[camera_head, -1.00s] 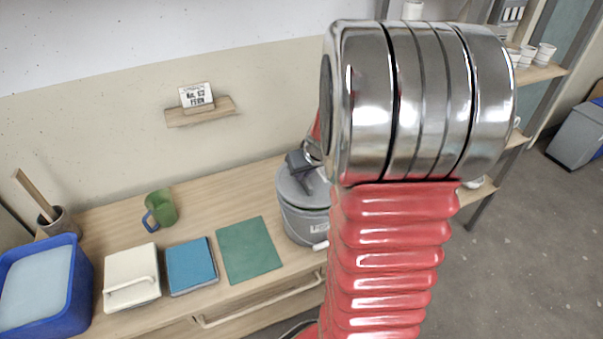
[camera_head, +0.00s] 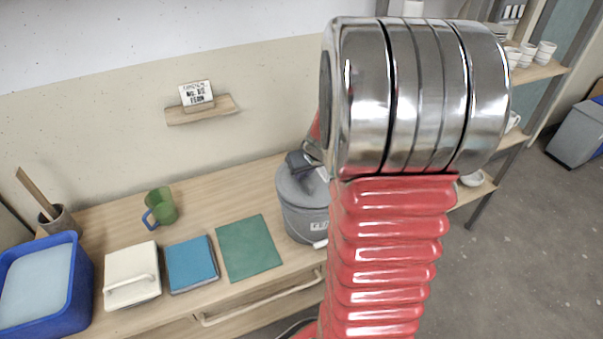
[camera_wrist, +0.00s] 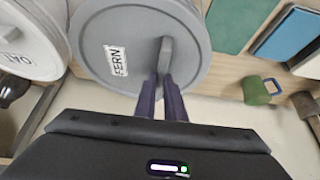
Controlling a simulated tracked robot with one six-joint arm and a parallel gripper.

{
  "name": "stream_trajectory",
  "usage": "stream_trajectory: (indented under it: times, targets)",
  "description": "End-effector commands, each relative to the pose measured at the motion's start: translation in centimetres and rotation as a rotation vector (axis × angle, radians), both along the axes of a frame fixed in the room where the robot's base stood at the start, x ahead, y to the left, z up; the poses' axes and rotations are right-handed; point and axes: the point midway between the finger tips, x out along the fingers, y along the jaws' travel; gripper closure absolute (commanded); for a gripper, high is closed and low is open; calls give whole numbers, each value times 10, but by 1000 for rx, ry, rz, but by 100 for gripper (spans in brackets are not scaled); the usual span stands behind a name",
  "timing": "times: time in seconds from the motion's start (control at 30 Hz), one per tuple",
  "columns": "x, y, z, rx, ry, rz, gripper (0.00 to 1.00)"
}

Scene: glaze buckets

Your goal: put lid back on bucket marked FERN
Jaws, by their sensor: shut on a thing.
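The grey bucket (camera_head: 305,222) stands at the right end of the worktop, with a label on its front that looks like FERN, partly hidden by my arm. A grey round lid (camera_head: 291,186) lies level over its mouth, with no clear gap at the visible left edge. My gripper (camera_head: 303,160) is above the lid. In the wrist view the lid (camera_wrist: 135,25) carries a FERN label (camera_wrist: 116,60), and my gripper (camera_wrist: 164,82) is shut on its upright handle (camera_wrist: 166,52). The lid's right side is hidden in the head view.
A white-lidded bucket (camera_wrist: 20,45) marked OAT stands close by in the wrist view. A green mat (camera_head: 248,247), blue tile (camera_head: 190,264), cream lidded box (camera_head: 131,276), green mug (camera_head: 161,207) and blue tub (camera_head: 72,300) are left. A wall shelf (camera_head: 201,110) holds a card.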

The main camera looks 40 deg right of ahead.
Motion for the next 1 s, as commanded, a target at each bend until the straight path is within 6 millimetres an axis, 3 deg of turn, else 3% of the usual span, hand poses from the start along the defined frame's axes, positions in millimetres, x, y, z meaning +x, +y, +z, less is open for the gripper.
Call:
stream_trajectory:
  times: [1.0]
  targets:
    - [0,0,-7,0,0,-1,100]
